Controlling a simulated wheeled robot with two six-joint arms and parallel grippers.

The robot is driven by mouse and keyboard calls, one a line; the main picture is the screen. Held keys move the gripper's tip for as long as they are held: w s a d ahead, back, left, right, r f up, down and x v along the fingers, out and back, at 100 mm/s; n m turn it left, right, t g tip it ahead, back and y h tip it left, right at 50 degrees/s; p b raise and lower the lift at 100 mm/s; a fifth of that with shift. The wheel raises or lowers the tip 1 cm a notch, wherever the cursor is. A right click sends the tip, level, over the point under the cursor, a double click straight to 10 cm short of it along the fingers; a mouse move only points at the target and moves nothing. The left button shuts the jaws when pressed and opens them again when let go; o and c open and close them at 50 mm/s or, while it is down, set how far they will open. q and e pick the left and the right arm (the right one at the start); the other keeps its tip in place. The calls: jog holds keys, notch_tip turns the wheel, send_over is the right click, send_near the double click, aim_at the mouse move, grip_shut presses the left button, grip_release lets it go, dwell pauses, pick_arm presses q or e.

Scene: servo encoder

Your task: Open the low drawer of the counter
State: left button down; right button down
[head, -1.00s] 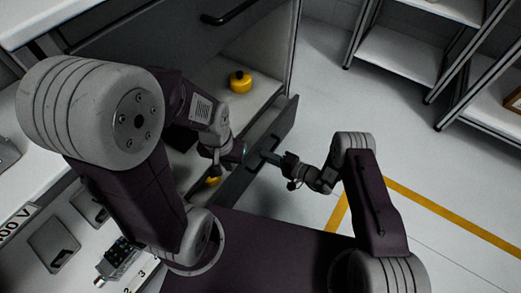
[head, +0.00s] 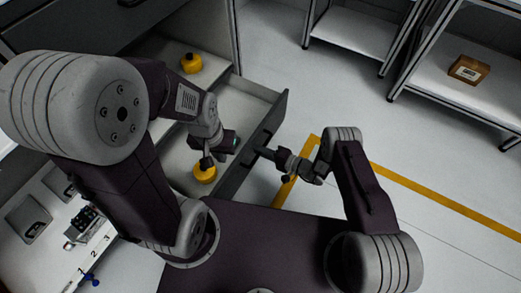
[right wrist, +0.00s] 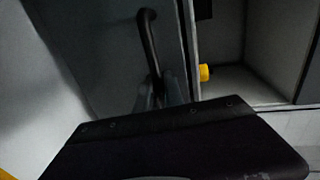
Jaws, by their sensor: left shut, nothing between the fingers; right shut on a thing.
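The low drawer (head: 258,98) of the counter stands pulled out, with its pale inside showing. My right gripper (head: 262,152) is shut on the black bar handle (head: 268,139) on that front. In the right wrist view the handle (right wrist: 150,45) runs up from between the fingers (right wrist: 163,92). My left gripper (head: 232,143) is shut and empty over the open drawer, behind its front; it looks apart from the drawer. My left arm hides part of the drawer and counter.
One yellow round object (head: 191,63) sits in the counter's open compartment. Another yellow object (head: 204,172) lies near the drawer's left part, partly covered. The floor (head: 300,85) right of the drawer is clear.

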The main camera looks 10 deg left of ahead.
pick_arm(q)
jog(key=shift+s+d, duration=0.15)
jog(key=shift+d, duration=0.2)
pick_arm(e)
jog(key=shift+s+d, duration=0.2)
jog(key=shift+d, duration=0.15)
jog(key=c, duration=1.5)
grip_release()
jog(key=shift+o, duration=0.2)
pick_arm(q)
jog(key=shift+r, duration=0.1)
